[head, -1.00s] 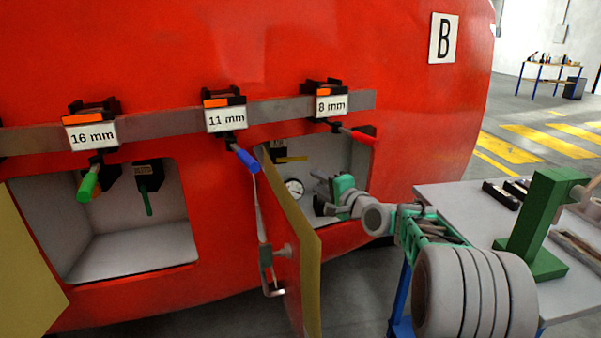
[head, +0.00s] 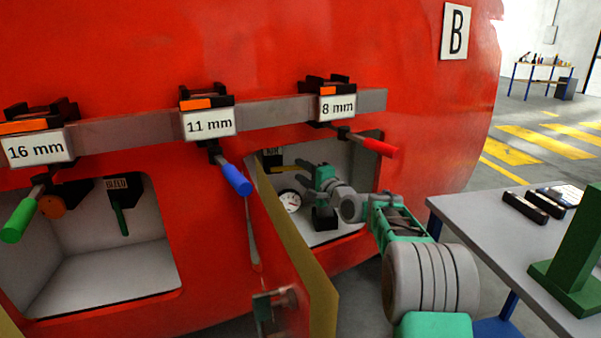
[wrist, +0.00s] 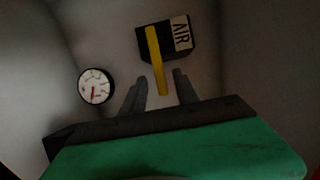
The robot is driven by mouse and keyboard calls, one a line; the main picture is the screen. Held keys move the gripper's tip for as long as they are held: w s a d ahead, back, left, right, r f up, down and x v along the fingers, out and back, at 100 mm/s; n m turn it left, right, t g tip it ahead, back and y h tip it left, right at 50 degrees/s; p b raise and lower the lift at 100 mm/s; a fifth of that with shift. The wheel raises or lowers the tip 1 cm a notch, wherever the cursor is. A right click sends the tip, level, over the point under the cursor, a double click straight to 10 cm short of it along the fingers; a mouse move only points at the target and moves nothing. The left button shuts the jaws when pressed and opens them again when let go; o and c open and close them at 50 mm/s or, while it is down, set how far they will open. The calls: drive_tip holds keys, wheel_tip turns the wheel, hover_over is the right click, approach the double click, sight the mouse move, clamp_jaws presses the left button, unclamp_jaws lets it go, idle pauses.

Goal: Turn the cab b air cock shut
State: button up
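The air cock has a yellow lever handle (wrist: 156,60) on a dark block labelled AIR (wrist: 181,33), on the back wall of the right compartment of the red nosecone marked B. In the head view the yellow handle (head: 290,168) lies roughly level, partly hidden by my gripper. My gripper (head: 310,174) is inside the compartment. In the wrist view my gripper (wrist: 158,88) is open, its two fingers apart. The handle's free end appears between the fingertips; whether it touches either finger I cannot tell.
A round gauge (head: 289,201) sits beside the cock. The open compartment door (head: 295,255) stands left of my arm. A red-handled clamp (head: 375,146) hangs above the opening. A grey table (head: 480,235) is on the right. The left compartment holds a BLEED cock (head: 118,205).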

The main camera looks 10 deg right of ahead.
drive_tip(key=shift+w+a, duration=0.2)
drive_tip(key=shift+w, duration=0.3)
clamp_jaws()
idle(1.1)
